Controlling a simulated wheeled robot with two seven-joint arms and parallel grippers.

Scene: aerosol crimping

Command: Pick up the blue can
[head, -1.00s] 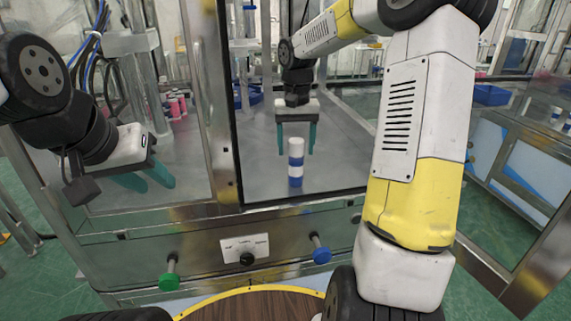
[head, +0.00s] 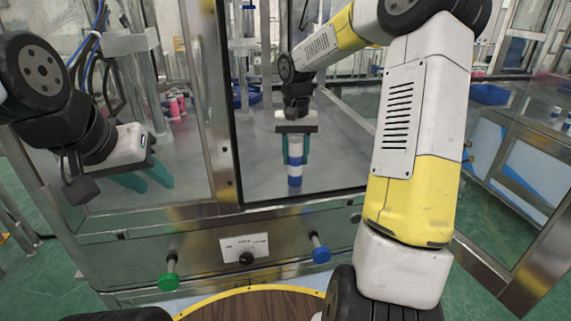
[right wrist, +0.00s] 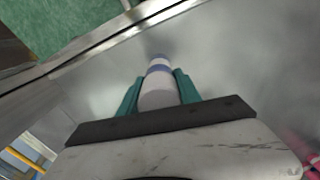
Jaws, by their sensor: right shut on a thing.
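The blue can (head: 295,170), banded blue and white, stands upright on the metal floor inside the machine, near its front opening. My right gripper (head: 295,157) is above it with teal fingers on both sides of the can's upper part, shut on it. The right wrist view shows the can (right wrist: 158,84) between the two teal fingers (right wrist: 156,97). My left gripper (head: 149,181) is at the left, in front of the machine, with its two teal fingers apart and nothing between them.
A metal post (head: 222,150) stands left of the can. Red and pink cans (head: 176,106) stand further back left. A green knob (head: 169,281) and a blue knob (head: 321,254) stick out of the front panel. Blue bins (head: 490,94) are at the right. The floor around the can is clear.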

